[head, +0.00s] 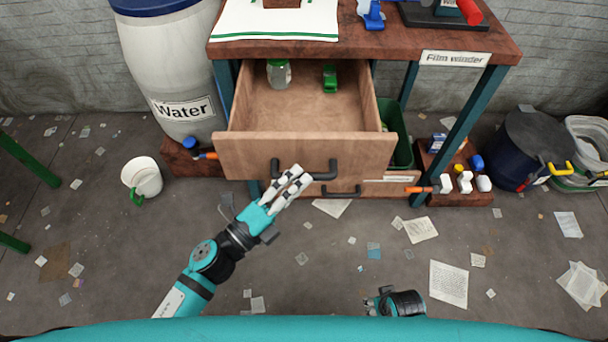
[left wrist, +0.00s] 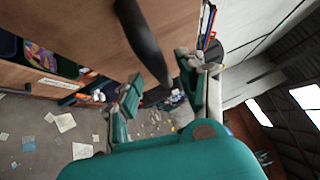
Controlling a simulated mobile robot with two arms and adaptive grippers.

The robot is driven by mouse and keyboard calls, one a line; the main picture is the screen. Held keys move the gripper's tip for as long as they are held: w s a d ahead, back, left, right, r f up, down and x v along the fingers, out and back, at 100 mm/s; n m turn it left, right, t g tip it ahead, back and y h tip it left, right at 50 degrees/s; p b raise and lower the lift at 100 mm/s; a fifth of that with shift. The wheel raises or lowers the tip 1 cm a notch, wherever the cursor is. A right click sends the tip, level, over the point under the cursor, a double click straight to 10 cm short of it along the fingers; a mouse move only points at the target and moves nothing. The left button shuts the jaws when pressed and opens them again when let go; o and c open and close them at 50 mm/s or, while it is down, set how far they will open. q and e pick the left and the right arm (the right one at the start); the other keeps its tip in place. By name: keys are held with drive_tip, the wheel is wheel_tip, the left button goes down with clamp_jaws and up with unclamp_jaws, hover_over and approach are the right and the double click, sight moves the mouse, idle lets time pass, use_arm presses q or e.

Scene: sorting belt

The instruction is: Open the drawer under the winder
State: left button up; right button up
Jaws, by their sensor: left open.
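The upper drawer (head: 250,147) under the winder table stands pulled out, with its inside showing. A glass jar (head: 279,74) and a small green object (head: 330,78) lie in it. Its dark handle (head: 320,174) is on the wooden front, and the handle also shows close up in the left wrist view (left wrist: 142,38). My left gripper (head: 296,178) is open, with its fingers at the handle; I cannot tell whether they touch it.
A lower drawer (head: 375,188) with its own handle sits beneath. The table (head: 370,45) carries a sign reading "Film winder" (head: 455,59). A water barrel (head: 175,65) and white bucket (head: 143,178) stand left. A dark bin (head: 522,150) stands right. Papers litter the floor.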

use_arm(q)
drive_tip(key=v, duration=0.9)
drive_tip(key=shift+a, duration=0.2)
drive_tip(key=shift+s+f, duration=0.1)
